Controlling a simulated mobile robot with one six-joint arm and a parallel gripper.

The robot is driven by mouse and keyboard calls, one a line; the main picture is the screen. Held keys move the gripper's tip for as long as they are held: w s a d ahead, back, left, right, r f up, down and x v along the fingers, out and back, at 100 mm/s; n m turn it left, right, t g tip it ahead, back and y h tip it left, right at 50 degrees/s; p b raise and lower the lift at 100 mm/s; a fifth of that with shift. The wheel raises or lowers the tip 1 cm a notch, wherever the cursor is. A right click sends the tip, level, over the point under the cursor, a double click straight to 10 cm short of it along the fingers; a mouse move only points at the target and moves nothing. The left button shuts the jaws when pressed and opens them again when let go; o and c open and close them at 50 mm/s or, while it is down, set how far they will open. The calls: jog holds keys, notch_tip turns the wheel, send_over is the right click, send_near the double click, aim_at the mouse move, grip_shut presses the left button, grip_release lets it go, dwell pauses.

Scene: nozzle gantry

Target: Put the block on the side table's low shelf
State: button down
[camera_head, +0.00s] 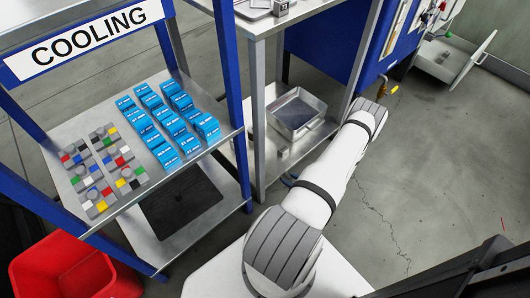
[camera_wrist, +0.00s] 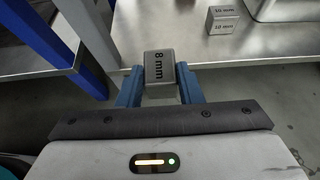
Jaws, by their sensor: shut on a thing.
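My gripper (camera_wrist: 160,71) has its two blue fingers shut on a grey metal block (camera_wrist: 158,64) marked "8 mm", in the middle of the wrist view. The held block overlaps the front edge of the side table's low shelf (camera_wrist: 262,62) in that view; I cannot tell its height above the shelf. The low shelf also shows in the head view (camera_head: 263,172), between the table's grey legs. In the head view my arm reaches toward the table, and the gripper and held block are largely hidden or too small to make out.
On the low shelf stand another grey block (camera_wrist: 222,20), marked "10 mm", and a metal tray (camera_head: 297,113) to its right in the wrist view. A blue post (camera_wrist: 40,38) rises at left. The cooling rack (camera_head: 150,205) stands left of the table, with a red bin (camera_head: 65,272) below.

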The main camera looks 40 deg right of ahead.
jog(key=w, duration=0.4)
jog(key=w+b, duration=0.1)
jog(key=w, duration=0.4)
jog(key=w+a+b, duration=0.1)
jog(key=w, duration=0.4)
jog(key=shift+w+a, duration=0.1)
jog(key=shift+w+f+b, duration=0.2)
jog(key=shift+w+b, duration=0.05)
jog(key=shift+b, duration=0.15)
jog(key=shift+f+b, duration=0.6)
jog(key=shift+f, duration=0.9)
jog(key=shift+s, duration=0.1)
jog(key=shift+f, duration=0.2)
jog(key=c, duration=1)
grip_release()
